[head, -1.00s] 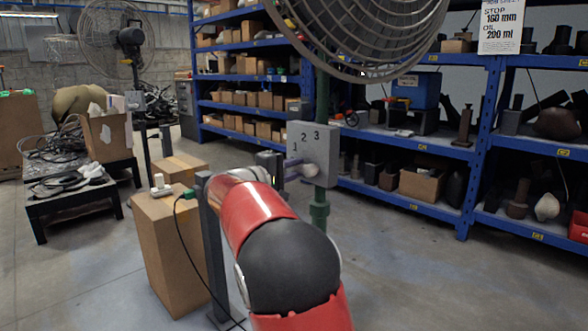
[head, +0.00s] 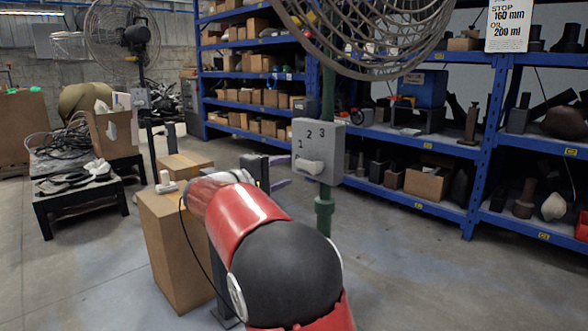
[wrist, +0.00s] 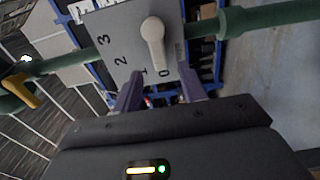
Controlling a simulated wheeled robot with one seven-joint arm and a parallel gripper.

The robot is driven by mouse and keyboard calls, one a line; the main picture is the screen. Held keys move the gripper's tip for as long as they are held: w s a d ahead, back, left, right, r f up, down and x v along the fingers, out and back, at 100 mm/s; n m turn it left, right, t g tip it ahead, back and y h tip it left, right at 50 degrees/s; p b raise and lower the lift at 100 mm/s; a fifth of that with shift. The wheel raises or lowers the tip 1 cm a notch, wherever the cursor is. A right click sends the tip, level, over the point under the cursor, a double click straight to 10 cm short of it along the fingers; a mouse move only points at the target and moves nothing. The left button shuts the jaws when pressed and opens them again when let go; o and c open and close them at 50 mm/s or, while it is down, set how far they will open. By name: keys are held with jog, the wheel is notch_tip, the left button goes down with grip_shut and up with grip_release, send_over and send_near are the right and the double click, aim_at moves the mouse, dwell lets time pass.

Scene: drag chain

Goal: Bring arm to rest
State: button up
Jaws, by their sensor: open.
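My gripper (head: 281,171) is open and empty in the head view, just left of the grey switch box (head: 330,150) on the green fan pole. Its two purple fingers also show in the wrist view (wrist: 160,88), pointing at the box with a gap between them. The box carries a white knob (head: 311,167) and the digits 1, 2 and 3. In the wrist view the knob (wrist: 154,40) has its long end toward the 0, which lies between the fingertips. The fingers look apart from the knob. My red and black arm reaches up from the bottom of the head view.
A fan cage (head: 385,35) hangs above the box. A tall cardboard box (head: 172,250) stands left of my arm, with a small white device (head: 166,183) on top. Blue shelves (head: 480,160) with parts stand behind. Floor is free at the lower right (head: 430,280).

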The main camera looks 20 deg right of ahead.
jog(key=shift+v, duration=1.05)
jog(key=s+d+f+m+g+y+p, duration=0.15)
jog(key=s+y, duration=0.25)
jog(key=s, duration=0.4)
jog(key=s+d+f+g+y+p, duration=0.1)
jog(key=s+f+y+p, duration=0.15)
jog(key=s, duration=0.55)
jog(key=s+a+f+m+t+y+p, duration=0.1)
jog(key=s+a+f+y, duration=0.2)
jog(key=s, duration=0.6)
jog(key=s+a+f+m+t+y+p, duration=0.1)
jog(key=s+a+f+y+p, duration=0.1)
jog(key=s+a+f+y, duration=0.2)
jog(key=s+a+y, duration=0.3)
jog(key=s+a, duration=0.2)
jog(key=shift+s+a+m, duration=0.15)
jog(key=shift+s+m, duration=0.2)
